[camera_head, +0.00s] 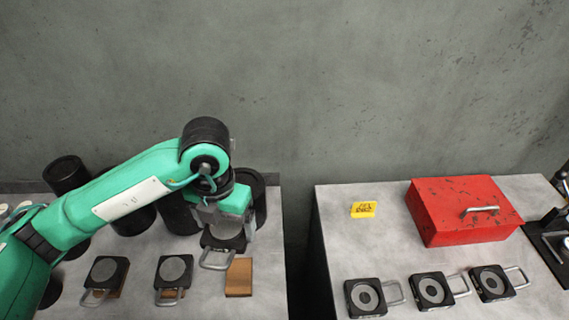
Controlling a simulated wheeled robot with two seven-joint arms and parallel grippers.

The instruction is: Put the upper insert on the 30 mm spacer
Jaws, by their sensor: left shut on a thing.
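My left gripper (222,222) points down over the left table and is shut on a dark insert (234,243) with a grey wire handle. My gripper hides the top of this insert. A bare brown block, a spacer (239,279), lies just in front of and slightly right of the held insert. I cannot tell whether they touch. Two more dark inserts with round grey faces, one at the left (105,270) and one in the middle (173,268), sit on brown blocks. No thickness marks are readable. My right gripper is not in view.
Black cylinders (67,173) stand at the back of the left table. A gap separates it from the right table (335,225), which holds a yellow block (362,210), a red toolbox (460,220) and three ring-faced inserts (431,291) with handles.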

